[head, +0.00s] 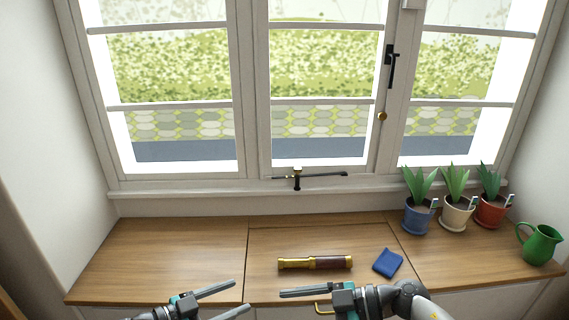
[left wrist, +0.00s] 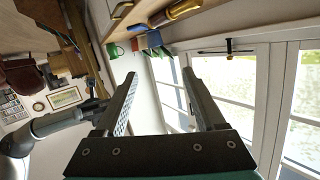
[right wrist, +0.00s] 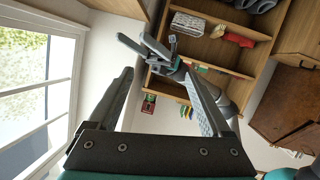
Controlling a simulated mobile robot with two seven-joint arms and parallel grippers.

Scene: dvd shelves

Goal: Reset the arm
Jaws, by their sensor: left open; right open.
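My left gripper (head: 242,296) is at the bottom of the head view, in front of the wooden counter, fingers apart and empty. In the left wrist view its two fingers (left wrist: 160,74) are spread with nothing between them. My right gripper (head: 282,293) is just right of it, pointing left; only one finger shows clearly there. In the right wrist view its fingers (right wrist: 158,72) are spread and empty, and my left gripper (right wrist: 150,46) shows beyond them.
A brass and brown telescope (head: 315,263) and a folded blue cloth (head: 388,263) lie on the counter (head: 180,255). Potted plants (head: 455,215) and a green jug (head: 540,245) stand at the right. A window (head: 320,120) is behind. The counter's left part is clear.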

